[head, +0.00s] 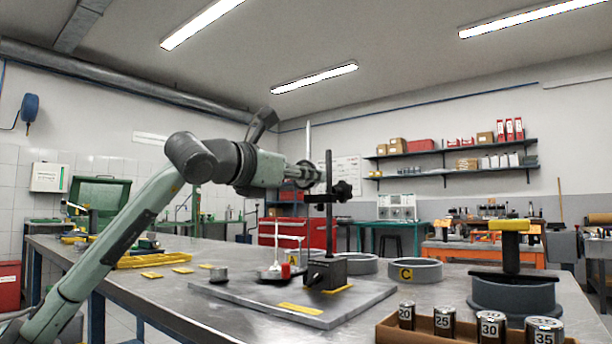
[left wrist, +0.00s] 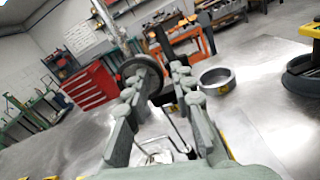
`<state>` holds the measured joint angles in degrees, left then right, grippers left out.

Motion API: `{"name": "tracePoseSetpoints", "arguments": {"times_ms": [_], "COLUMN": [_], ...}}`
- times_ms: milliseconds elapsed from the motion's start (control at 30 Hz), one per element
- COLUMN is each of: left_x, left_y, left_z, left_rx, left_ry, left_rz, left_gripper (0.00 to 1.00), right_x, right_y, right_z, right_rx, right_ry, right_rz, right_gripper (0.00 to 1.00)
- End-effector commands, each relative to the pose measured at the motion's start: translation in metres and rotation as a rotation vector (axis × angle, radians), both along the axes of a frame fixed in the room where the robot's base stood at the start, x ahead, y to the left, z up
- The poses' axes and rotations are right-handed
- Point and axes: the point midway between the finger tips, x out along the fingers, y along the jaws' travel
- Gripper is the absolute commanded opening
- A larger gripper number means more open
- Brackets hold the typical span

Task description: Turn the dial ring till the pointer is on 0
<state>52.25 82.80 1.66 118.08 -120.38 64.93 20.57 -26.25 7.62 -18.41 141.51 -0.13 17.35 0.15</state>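The dial indicator with its dark ring (head: 313,177) is up on the black post (head: 329,222) of a stand with a black base (head: 326,271). It shows edge-on, so its scale and pointer cannot be read. My left gripper (head: 304,172) is at the dial, level with it. In the left wrist view, the two fingers of the gripper (left wrist: 168,70) stand apart with a gap between the tips. The round dark dial (left wrist: 141,73) is partly hidden behind the left finger; whether they touch is unclear. My right gripper is out of view.
The stand is on a grey plate (head: 352,306) on the metal bench. Grey rings (head: 415,270) lie behind it. A tray of numbered cylinders (head: 390,330) and a black round fixture with a yellow-topped handle (head: 511,226) are at the right. Yellow labels lie at the left.

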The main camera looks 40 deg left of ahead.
Motion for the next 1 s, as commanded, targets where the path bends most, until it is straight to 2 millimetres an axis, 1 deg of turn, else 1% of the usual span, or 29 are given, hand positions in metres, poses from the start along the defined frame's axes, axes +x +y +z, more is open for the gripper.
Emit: {"name": "tracePoseSetpoints", "arguments": {"times_ms": [333,467,700,733,800,1000], "left_x": [-0.001,-0.006,-0.022,-0.025,-0.041,-0.082], "left_y": [-0.001,-0.001,-0.003,-0.003,-0.006,-0.009], "left_z": [-0.002,-0.003,-0.004,-0.003,-0.001,0.000], "left_rx": [-0.002,-0.003,-0.001,-0.002,-0.006,-0.001], "left_ry": [0.005,0.007,0.007,0.006,-0.002,-0.003], "left_rz": [-0.001,-0.002,0.000,-0.001,-0.007,-0.003], "left_gripper": [0.24,0.24,0.24,0.24,0.24,0.24], "right_x": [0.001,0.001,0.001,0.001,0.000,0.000], "right_y": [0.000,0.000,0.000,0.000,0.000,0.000], "right_z": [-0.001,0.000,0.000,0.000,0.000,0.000], "right_rx": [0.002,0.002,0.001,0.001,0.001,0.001], "right_ry": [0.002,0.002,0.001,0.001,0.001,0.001], "right_rz": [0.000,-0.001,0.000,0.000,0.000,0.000], "right_gripper": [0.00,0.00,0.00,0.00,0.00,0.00]}}
